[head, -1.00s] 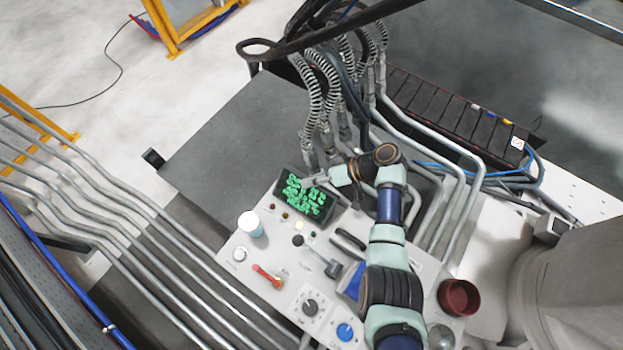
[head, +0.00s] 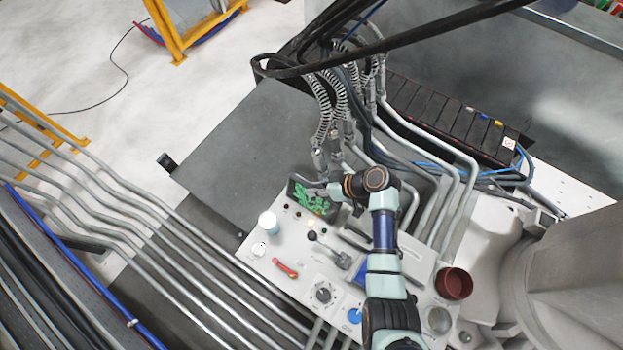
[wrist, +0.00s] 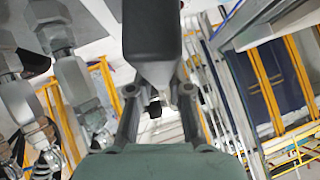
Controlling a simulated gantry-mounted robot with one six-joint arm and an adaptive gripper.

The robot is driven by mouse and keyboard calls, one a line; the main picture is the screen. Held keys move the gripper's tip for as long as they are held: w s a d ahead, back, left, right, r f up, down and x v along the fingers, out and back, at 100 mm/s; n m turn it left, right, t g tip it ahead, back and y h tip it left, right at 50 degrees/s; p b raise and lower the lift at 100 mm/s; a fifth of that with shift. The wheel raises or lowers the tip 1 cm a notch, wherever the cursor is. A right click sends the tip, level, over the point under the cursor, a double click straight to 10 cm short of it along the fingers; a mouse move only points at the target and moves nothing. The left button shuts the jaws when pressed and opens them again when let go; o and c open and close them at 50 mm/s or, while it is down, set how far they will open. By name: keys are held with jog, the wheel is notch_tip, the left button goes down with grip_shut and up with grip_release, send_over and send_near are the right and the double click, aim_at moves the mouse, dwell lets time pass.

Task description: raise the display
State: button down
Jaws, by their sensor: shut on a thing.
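The display (head: 308,199) is a dark panel with green characters at the far end of the pale control panel (head: 300,240). In the head view it stands tilted, its face strongly foreshortened. My gripper (head: 328,187) is at the display's upper right edge and is shut on it; my wrist partly hides the contact. In the wrist view, my gripper's two fingers (wrist: 158,108) show with a small dark piece between their tips. A large dark rounded shape fills the top middle there, and I cannot make out the display's face.
A white cup (head: 268,224), a red handle (head: 286,268), a black-knobbed lever (head: 330,250) and a blue knob (head: 354,315) are on the panel. Ribbed hoses (head: 325,105) rise close behind the display.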

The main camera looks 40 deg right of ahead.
jog(key=c, duration=1.1)
grip_release()
jog(key=v, duration=1.2)
